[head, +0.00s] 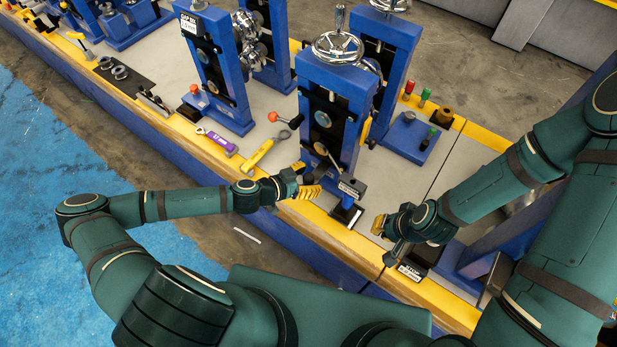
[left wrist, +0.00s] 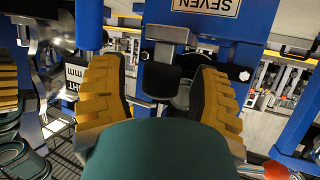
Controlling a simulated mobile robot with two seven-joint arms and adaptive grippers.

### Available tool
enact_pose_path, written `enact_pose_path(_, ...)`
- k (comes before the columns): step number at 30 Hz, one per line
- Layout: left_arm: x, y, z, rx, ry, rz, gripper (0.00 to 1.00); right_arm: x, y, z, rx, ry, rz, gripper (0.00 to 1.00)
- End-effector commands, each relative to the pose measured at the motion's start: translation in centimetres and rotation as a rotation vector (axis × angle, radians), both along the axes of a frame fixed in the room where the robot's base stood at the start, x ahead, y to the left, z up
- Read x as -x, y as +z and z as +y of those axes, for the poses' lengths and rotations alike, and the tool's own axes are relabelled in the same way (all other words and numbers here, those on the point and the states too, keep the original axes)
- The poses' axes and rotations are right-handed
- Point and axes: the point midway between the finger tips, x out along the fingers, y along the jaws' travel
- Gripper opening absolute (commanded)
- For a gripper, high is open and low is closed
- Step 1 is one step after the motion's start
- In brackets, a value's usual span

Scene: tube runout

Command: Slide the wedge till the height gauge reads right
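My left gripper (head: 306,181) is in front of the middle blue roll stand (head: 328,128). In the left wrist view its two yellow-padded fingers (left wrist: 165,95) are apart, with a dark part (left wrist: 172,80) of the stand beyond the gap; I cannot tell if they touch it. A small labelled block (head: 351,188), perhaps the height gauge, stands on a dark base right of the gripper; its reading is too small. My right gripper (head: 385,241) looks open near the front edge. I cannot pick out the wedge for sure.
A black labelled box (head: 411,271) lies close to my right gripper. A yellow wrench (head: 262,153) and a purple-labelled tool (head: 217,143) lie left of the stand. Red and green pegs (head: 425,97) stand behind right. The bench has a yellow front edge (head: 330,232).

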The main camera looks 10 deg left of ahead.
Motion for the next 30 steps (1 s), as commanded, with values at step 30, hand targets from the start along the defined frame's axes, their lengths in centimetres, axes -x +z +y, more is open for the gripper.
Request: enact_pose_path(30, 7.8, 4.6, 7.8, -0.001, 0.001, 0.0, 0.62, 0.0, 0.0, 0.0, 0.0, 0.0, 0.0, 0.0)
